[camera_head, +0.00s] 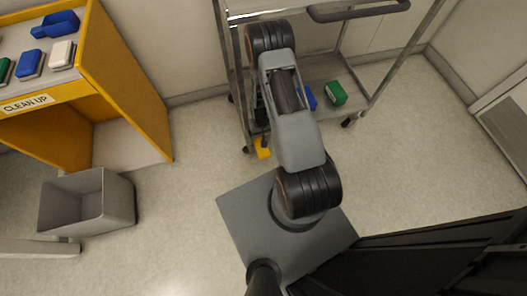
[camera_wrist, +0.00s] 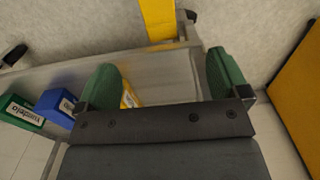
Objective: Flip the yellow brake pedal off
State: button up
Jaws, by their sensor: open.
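The yellow brake pedal (camera_head: 263,148) sits low at the near left corner of the metal cart, by a caster, in the head view. In the wrist view a yellow strip (camera_wrist: 158,20) at the top edge, beyond the shelf rim, looks like this pedal, cut off by the frame. My gripper (camera_wrist: 163,75) is open and empty, its two green-padded fingers wide apart over the cart's lower shelf. The strip lies beyond the fingertips, apart from them. In the head view my arm hides the gripper.
The cart's lower shelf (camera_wrist: 180,88) holds a green box (camera_head: 335,93), a blue box (camera_wrist: 56,106) and a yellow item (camera_wrist: 130,97) partly behind my left-side finger. A yellow cabinet (camera_head: 125,90) and a grey bin (camera_head: 88,204) stand left. Floor between bin and cart is clear.

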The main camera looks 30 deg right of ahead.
aim_at(263, 152)
jog(key=f+b, duration=0.2)
jog(key=f, duration=0.4)
jog(key=f+b, duration=0.2)
jog(key=f, duration=0.4)
jog(key=s+f+b, duration=0.1)
jog(key=f+b, duration=0.1)
jog(key=f, duration=0.4)
jog(key=shift+s+d+f+b, duration=0.1)
jog(key=shift+d+f+b, duration=0.1)
jog(key=shift+b, duration=0.1)
jog(key=c, duration=1.3)
jog(key=shift+r+p, duration=0.45)
jog(key=shift+p, duration=0.05)
jog(key=shift+f, duration=0.15)
jog(key=o, duration=1.3)
notch_tip(263, 152, up, 14)
jog(key=p, duration=0.6)
jog(key=shift+f, duration=0.1)
